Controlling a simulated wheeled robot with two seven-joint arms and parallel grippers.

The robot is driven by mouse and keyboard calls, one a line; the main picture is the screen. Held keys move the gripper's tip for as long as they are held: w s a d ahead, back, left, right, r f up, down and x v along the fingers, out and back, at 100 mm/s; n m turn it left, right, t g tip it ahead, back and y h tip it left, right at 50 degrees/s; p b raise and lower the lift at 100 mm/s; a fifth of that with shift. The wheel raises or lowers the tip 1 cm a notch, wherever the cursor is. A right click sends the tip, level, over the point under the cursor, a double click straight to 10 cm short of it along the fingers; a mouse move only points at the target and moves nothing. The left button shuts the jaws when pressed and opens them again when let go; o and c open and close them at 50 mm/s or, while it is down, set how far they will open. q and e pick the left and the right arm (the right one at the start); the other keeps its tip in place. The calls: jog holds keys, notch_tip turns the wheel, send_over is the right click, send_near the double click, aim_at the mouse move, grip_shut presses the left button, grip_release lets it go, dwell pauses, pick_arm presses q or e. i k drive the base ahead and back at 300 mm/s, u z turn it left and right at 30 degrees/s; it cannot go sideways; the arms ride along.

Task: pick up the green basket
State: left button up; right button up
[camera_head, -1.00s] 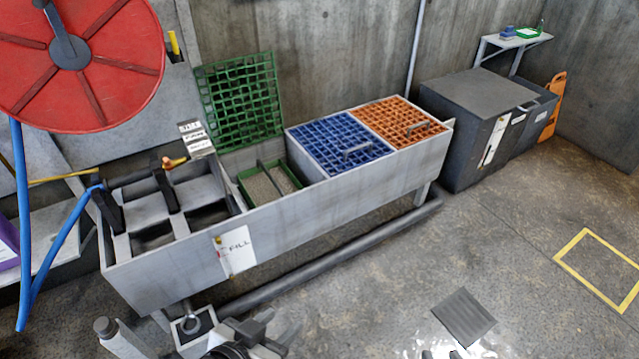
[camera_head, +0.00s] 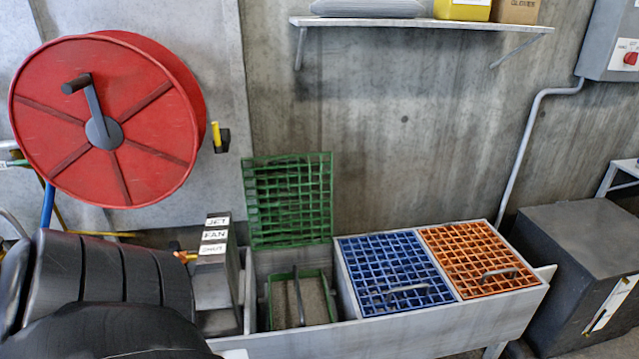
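The green basket (camera_head: 268,300) sits down in a compartment of the long grey trough, with a grey handle (camera_head: 299,296) across it and greyish grit inside. The green grid lid (camera_head: 289,198) stands raised open behind it. Black rounded links of my arm fill the lower left and hide the left end of the trough. The links end left of the basket, and no gripper fingers show. Neither gripper is in view, so I cannot tell whether either is open or shut.
Shut blue (camera_head: 385,265) and orange (camera_head: 470,255) grid lids lie right of the basket. A labelled grey box (camera_head: 215,265) stands close on its left. A red hose reel (camera_head: 140,150) is on the left, a shelf (camera_head: 420,22) above, and a dark cabinet (camera_head: 590,250) on the right.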

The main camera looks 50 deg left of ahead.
aim_at(299, 304)
jog(key=u, duration=0.7)
jog(key=i, duration=1.05)
jog(key=u, duration=0.9)
